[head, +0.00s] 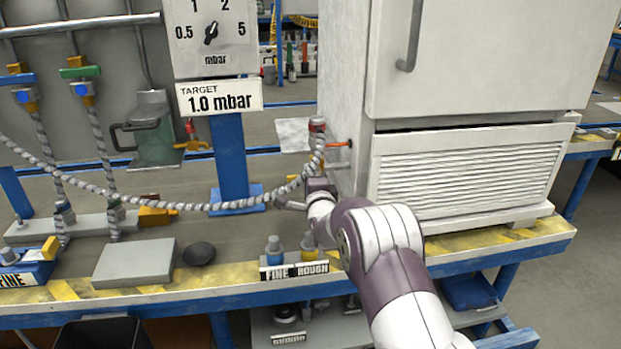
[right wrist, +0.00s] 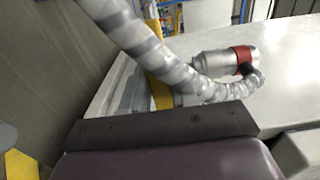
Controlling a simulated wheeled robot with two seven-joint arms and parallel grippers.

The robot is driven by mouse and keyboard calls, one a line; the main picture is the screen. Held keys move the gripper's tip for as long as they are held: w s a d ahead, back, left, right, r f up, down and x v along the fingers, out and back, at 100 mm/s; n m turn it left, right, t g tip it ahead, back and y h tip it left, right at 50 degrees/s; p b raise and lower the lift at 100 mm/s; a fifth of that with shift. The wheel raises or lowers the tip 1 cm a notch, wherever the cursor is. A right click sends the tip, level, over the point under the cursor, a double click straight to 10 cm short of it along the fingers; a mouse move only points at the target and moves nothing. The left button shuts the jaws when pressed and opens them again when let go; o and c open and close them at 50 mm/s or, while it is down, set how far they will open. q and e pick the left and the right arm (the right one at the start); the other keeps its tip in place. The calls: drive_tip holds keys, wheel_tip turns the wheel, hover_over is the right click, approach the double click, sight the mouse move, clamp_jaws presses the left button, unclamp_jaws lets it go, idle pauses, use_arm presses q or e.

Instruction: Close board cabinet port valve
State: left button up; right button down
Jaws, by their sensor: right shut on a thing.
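The white cabinet (head: 345,95) stands at the right of the bench. On its left side are a port fitting with a red band (head: 317,126) and a red-orange lever (head: 338,144). A ribbed grey hose (head: 250,200) bends up to this fitting. My right gripper (head: 314,184) is low beside the cabinet's left side, shut on a yellow handle below the fitting. In the right wrist view the yellow handle (right wrist: 158,92) runs up behind the hose (right wrist: 180,72), near the red-banded fitting (right wrist: 243,60). The grip itself is mostly hidden. My left gripper is out of view.
A gauge panel (head: 213,50) above a "1.0 mbar" sign (head: 219,96) stands on a blue post (head: 230,150). FINE and ROUGH valves (head: 290,250) sit at the bench's front edge. A grey block (head: 135,262) and a black knob (head: 199,253) lie to the left.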

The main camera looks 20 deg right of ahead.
drive_tip(key=shift+f, duration=0.1)
drive_tip(key=c, duration=1)
unclamp_jaws()
drive_tip(key=shift+o, duration=0.2)
drive_tip(key=shift+s, duration=0.25)
drive_tip(key=p+v, duration=0.3)
drive_tip(key=v, duration=0.9)
drive_tip(key=shift+a, duration=0.15)
drive_tip(key=shift+s, duration=0.1)
